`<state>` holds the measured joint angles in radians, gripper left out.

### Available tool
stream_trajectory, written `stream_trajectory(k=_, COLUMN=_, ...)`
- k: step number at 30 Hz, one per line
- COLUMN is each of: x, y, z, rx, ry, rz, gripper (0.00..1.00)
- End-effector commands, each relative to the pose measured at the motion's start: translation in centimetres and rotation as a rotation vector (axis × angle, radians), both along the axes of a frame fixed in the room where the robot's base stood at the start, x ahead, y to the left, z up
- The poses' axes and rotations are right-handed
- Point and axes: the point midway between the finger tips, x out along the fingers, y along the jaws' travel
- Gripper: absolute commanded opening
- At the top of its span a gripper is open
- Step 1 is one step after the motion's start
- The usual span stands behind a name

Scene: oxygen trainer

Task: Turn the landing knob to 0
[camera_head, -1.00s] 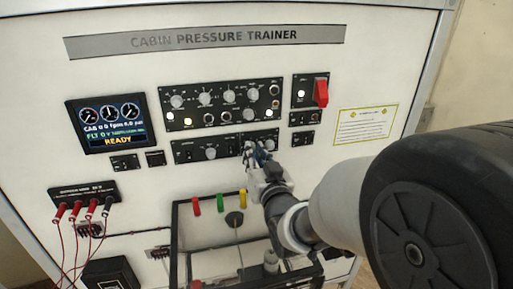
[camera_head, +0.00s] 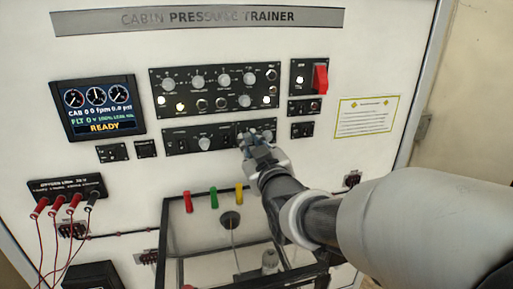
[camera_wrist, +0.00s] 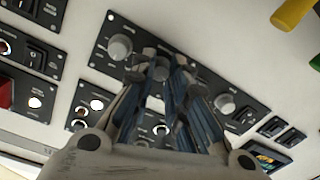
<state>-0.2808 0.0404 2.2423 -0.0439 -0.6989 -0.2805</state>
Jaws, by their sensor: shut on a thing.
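My gripper (camera_head: 250,140) is at the right part of the lower black control strip (camera_head: 224,141), below the larger knob panel. In the wrist view my gripper (camera_wrist: 166,66) has its fingers close together at the strip (camera_wrist: 193,76), shut on the landing knob, which the fingers mostly hide. The labels and the knob's setting cannot be read. A grey knob (camera_wrist: 120,46) shows to the left of the fingers and another grey knob (camera_wrist: 225,103) to the right, both apart from them. That second knob also shows in the head view (camera_head: 204,143).
The larger knob panel (camera_head: 215,90) is just above the strip. A red guarded switch (camera_head: 320,79) stands to the right. The display (camera_head: 97,108) reads READY. Below are a framed clear box (camera_head: 164,225) and a jack box (camera_head: 66,187) with red leads.

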Motion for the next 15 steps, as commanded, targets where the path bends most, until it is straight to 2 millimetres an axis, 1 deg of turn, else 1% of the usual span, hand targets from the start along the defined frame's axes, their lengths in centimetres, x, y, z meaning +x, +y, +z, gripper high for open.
stream_trajectory(k=1, x=0.00, y=-0.01, z=-0.49, rx=-0.029, ry=-0.006, rz=-0.001, gripper=0.00)
stream_trajectory(k=9, x=0.00, y=-0.03, z=-0.40, rx=-0.158, ry=-0.040, rz=0.000, gripper=0.00)
stream_trajectory(k=15, x=-0.01, y=-0.03, z=-0.35, rx=-0.215, ry=-0.055, rz=0.000, gripper=0.00)
